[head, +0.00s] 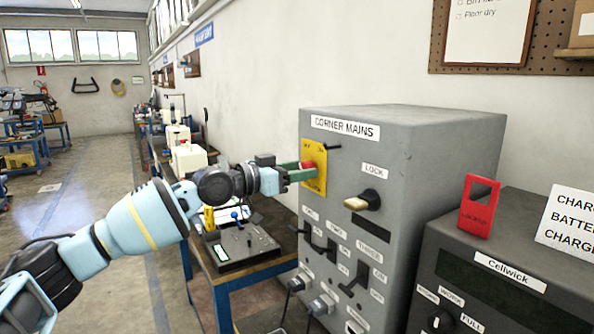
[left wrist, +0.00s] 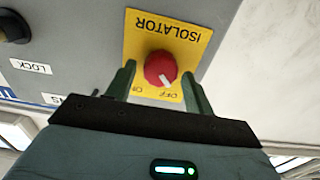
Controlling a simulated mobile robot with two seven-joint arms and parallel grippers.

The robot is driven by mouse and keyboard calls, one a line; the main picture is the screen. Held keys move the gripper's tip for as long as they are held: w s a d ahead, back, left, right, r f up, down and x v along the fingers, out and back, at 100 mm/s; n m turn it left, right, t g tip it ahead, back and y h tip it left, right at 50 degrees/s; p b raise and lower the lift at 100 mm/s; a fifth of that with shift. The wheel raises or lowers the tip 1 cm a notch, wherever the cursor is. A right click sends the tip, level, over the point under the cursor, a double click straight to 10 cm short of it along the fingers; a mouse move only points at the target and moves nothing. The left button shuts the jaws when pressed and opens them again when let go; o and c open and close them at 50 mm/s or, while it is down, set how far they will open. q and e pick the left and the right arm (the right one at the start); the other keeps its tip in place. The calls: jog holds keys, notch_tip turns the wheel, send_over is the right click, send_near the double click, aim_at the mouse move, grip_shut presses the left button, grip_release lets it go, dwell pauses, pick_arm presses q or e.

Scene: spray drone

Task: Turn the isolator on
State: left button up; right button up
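The isolator is a round red knob with a white pointer line on a yellow plate (head: 321,151), on the front of the grey cabinet marked CORNER MAINS (head: 420,150). In the left wrist view the red knob (left wrist: 160,68) sits between the two green fingers of my left gripper (left wrist: 158,85). The fingers are apart, with gaps on both sides of the knob. The pointer line aims toward the OFF label. In the head view my left gripper (head: 293,173) is at the plate and partly hides it. My right gripper is not seen.
Below the isolator the cabinet carries a LOCK handle (head: 363,200) and several black switches. A Cellwick charger box (head: 500,270) with a red lockout tag (head: 479,206) stands at right. A bench (head: 245,268) with equipment is behind my left arm. Open floor lies at left.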

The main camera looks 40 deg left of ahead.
pick_arm(q)
jog(key=c, duration=0.7)
jog(key=shift+c, duration=0.5)
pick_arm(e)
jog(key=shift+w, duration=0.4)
pick_arm(q)
jog(key=shift+f+m, duration=0.1)
jog(key=shift+m, duration=0.2)
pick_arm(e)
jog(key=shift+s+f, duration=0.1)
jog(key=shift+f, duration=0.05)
pick_arm(q)
jog(key=shift+d+f+m+b, duration=0.1)
jog(key=shift+m+b, duration=0.75)
jog(key=shift+m, duration=3.45)
jog(key=shift+d+m+b, duration=0.1)
jog(key=shift+m+b, duration=0.7)
jog(key=shift+m, duration=3.5)
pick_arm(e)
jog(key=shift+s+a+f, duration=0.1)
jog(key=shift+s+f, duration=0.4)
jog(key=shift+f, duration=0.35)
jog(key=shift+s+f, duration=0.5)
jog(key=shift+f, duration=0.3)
pick_arm(q)
jog(key=shift+m, duration=0.3)
